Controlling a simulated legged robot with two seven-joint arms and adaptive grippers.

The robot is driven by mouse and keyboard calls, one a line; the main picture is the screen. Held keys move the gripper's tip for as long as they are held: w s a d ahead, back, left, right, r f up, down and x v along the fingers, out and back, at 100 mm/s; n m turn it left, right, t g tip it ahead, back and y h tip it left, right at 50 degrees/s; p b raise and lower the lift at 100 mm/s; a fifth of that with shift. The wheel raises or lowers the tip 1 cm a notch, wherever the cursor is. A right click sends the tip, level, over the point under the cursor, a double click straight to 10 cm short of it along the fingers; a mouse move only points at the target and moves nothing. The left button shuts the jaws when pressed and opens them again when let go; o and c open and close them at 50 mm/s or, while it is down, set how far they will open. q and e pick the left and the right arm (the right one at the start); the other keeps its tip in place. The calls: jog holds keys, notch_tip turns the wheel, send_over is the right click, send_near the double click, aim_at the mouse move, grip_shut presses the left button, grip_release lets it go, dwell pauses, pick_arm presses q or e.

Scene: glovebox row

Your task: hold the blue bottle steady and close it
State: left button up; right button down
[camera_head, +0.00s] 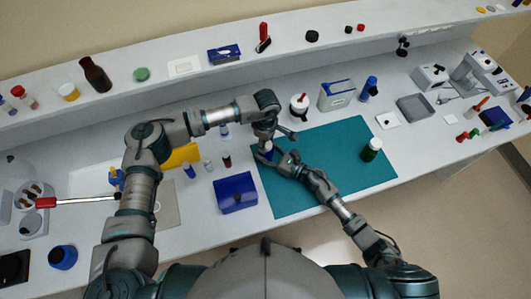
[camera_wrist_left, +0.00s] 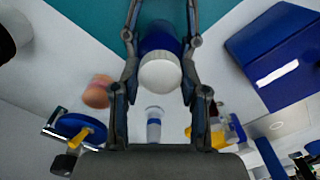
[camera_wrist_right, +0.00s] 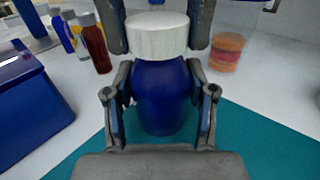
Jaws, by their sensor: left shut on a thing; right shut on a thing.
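The blue bottle (camera_wrist_right: 163,97) stands upright at the teal mat (camera_head: 325,165), with a white cap (camera_wrist_right: 157,36) on its mouth. I cannot tell how tightly the cap sits. My right gripper (camera_wrist_right: 162,85) is shut on the blue body from the side. My left gripper (camera_head: 266,143) reaches down from above, and its fingers flank the white cap in the right wrist view. The left wrist view looks down on the cap (camera_wrist_left: 160,75), between the left fingers. In the head view the grippers largely hide the bottle.
A blue box (camera_head: 236,193) stands left of the mat. Small vials and a brown bottle (camera_head: 227,161) stand behind it. A white-lidded jar (camera_head: 299,105) stands behind the mat. The mat's right side is mostly clear.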

pick_arm(q)
jog(key=m, duration=0.2)
jog(key=shift+w+m, duration=0.2)
jog(key=shift+m, duration=0.1)
pick_arm(e)
jog(key=shift+s+a, duration=0.25)
pick_arm(q)
jog(key=o, duration=1.1)
jog(key=shift+o, duration=0.8)
jog(key=shift+s, duration=0.1)
pick_arm(e)
jog(key=shift+w+d, duration=0.1)
pick_arm(q)
jog(key=shift+r, duration=2.3)
pick_arm(e)
jog(key=shift+d, duration=0.1)
jog(key=shift+w, duration=0.1)
pick_arm(q)
jog(key=shift+c, duration=0.4)
